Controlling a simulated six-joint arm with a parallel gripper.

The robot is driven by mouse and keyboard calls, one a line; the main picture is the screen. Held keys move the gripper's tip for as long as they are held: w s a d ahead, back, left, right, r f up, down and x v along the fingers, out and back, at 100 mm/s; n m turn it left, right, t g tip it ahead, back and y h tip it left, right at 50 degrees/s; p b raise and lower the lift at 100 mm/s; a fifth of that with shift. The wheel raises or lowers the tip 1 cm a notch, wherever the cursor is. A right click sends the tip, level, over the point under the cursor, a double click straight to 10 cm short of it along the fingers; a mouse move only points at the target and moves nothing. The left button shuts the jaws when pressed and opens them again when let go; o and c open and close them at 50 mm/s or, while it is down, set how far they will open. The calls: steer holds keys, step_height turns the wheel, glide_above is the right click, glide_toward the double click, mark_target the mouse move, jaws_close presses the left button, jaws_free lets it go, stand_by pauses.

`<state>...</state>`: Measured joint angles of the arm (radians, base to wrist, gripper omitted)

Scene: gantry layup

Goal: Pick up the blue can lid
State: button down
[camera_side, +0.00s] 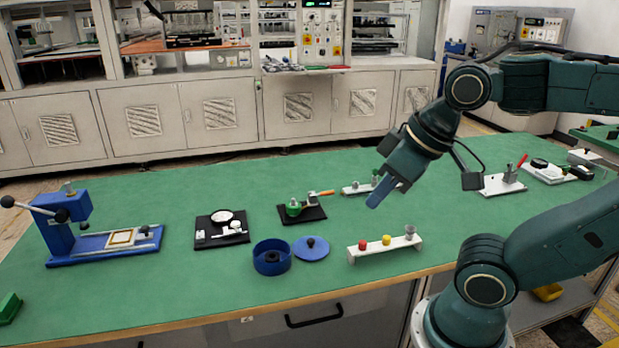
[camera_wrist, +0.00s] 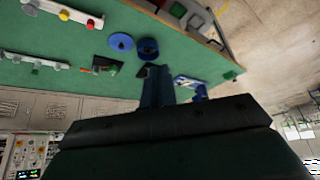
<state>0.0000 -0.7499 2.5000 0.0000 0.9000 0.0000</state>
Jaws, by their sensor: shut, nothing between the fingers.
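The blue can lid (camera_side: 311,249) lies flat on the green table, a round disc with a small dark knob on top. It sits just right of the open blue can (camera_side: 271,257). In the wrist view the lid (camera_wrist: 121,42) and the can (camera_wrist: 148,48) show near the top, beyond the fingers. My gripper (camera_side: 377,196) is shut and empty. It hangs in the air above the table, up and to the right of the lid, and touches nothing. In the wrist view its blue fingers (camera_wrist: 156,84) are together.
A white rack (camera_side: 385,249) with red, yellow and grey knobs stands right of the lid. Behind are a black plate with a green part (camera_side: 301,211) and a black tray (camera_side: 221,230). A blue press (camera_side: 95,232) stands at the left.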

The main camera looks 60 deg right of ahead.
steer(key=c, duration=2.2)
jaws_free()
jaws_free()
steer(key=shift+w, duration=0.1)
steer(key=n+g, duration=0.6)
steer(key=n, duration=1)
glide_above(309, 241)
steer(key=shift+f, duration=13)
